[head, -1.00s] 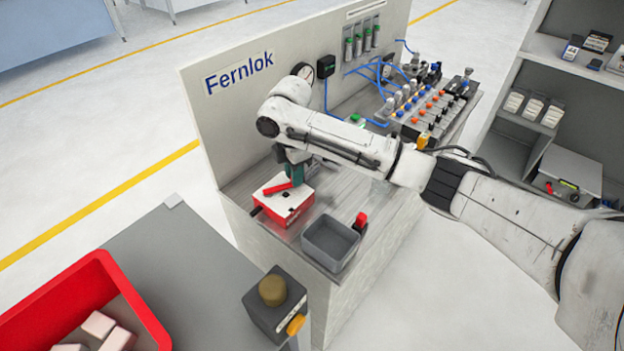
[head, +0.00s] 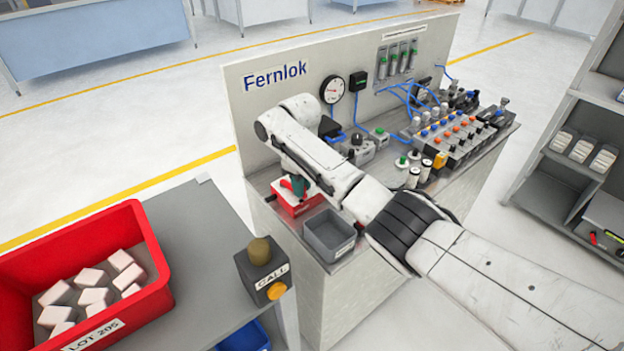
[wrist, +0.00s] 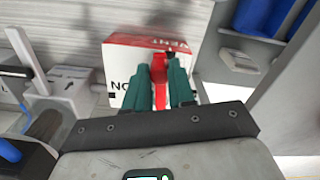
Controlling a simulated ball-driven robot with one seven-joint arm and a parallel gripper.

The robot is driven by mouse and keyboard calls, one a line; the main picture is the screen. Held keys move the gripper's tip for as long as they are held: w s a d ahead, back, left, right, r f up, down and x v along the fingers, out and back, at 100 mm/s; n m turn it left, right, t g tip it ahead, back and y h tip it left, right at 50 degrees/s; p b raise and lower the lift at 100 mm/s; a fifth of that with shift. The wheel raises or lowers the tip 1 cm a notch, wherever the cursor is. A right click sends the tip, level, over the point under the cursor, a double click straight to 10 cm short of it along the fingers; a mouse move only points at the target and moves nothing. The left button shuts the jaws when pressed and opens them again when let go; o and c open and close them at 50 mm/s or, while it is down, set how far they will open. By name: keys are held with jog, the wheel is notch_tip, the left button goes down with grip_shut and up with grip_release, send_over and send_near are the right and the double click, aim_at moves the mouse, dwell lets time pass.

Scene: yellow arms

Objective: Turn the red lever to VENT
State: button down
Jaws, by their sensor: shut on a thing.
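The red lever (wrist: 159,68) sits on a red and white box (wrist: 118,62) in the wrist view. My gripper (wrist: 165,92) has its teal fingers on either side of the lever and is shut on it. In the head view the box (head: 290,206) stands on the bench below my gripper (head: 299,186), and a bit of the lever (head: 286,184) shows beside the fingers. My arm hides part of the box, so the lever's exact angle is unclear.
A grey bin (head: 330,240) stands on the bench right by the box. Behind are the Fernlok panel (head: 280,110), a gauge (head: 333,89) and a valve row (head: 450,135). A red crate (head: 150,250) with white blocks is at left.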

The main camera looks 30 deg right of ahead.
jog(key=shift+s+a+r+m+p, duration=0.1)
jog(key=shift+a+m+p, duration=0.4)
jog(key=shift+m, duration=0.4)
jog(key=c, duration=0.9)
grip_release()
jog(key=shift+a, duration=0.1)
jog(key=shift+c, duration=0.2)
notch_tip(320, 180, up, 11)
jog(key=b, duration=0.1)
